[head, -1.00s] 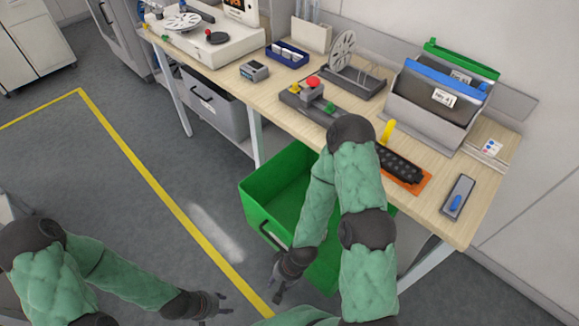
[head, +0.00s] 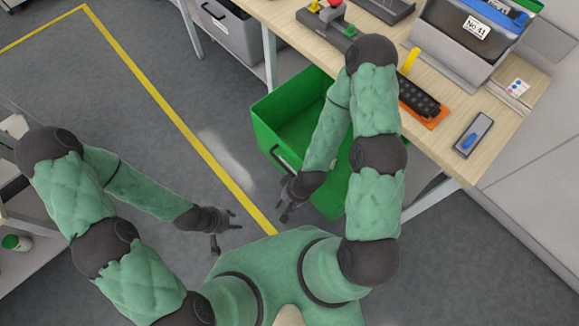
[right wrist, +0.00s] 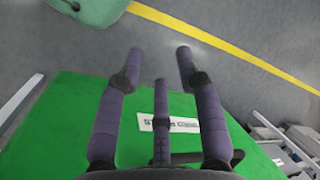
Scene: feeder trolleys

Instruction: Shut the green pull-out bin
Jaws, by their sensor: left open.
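The green pull-out bin (head: 272,133) stands pulled out from under the wooden table, its open top showing and the inside I see empty. Its dark handle (head: 278,157) is on the front face. My right arm crosses in front of the bin and hides its right part. My right gripper (head: 286,207) is open at the bin's front. In the right wrist view its spread fingers (right wrist: 158,66) are over the green front, near a white label (right wrist: 176,124) and the handle; contact is unclear. My left gripper (head: 226,229) is open and empty above the floor, left of the bin.
The wooden table (head: 470,165) carries a grey file holder (head: 450,62), an orange tray (head: 432,121) and a small grey box (head: 473,136). A grey bin (head: 229,32) is under the table further left. The floor around the yellow line (head: 160,97) is clear.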

